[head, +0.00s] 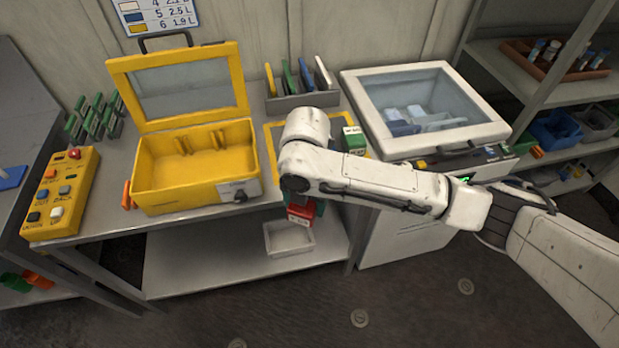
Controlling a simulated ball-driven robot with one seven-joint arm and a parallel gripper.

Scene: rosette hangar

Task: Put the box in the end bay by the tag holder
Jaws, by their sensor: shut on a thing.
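A small red box (299,213) with a white label shows just below my arm's wrist, in front of the bench's front edge. My gripper (306,203) is mostly hidden behind my own arm link and appears shut on this red box. A green box (354,142) with a white top stands on the bench inside a yellow-outlined area (274,151), to the right of my wrist. A grey rack (303,101) with upright yellow, green, blue and white plates stands behind that area. I cannot tell which part is the tag holder or the end bay.
An open yellow case (160,195) stands left of my wrist, with a yellow button panel (62,195) farther left. A white glass-lidded unit (436,148) stands right. An open white tray (289,249) lies below the red box. The lower shelf (200,262) is clear at left.

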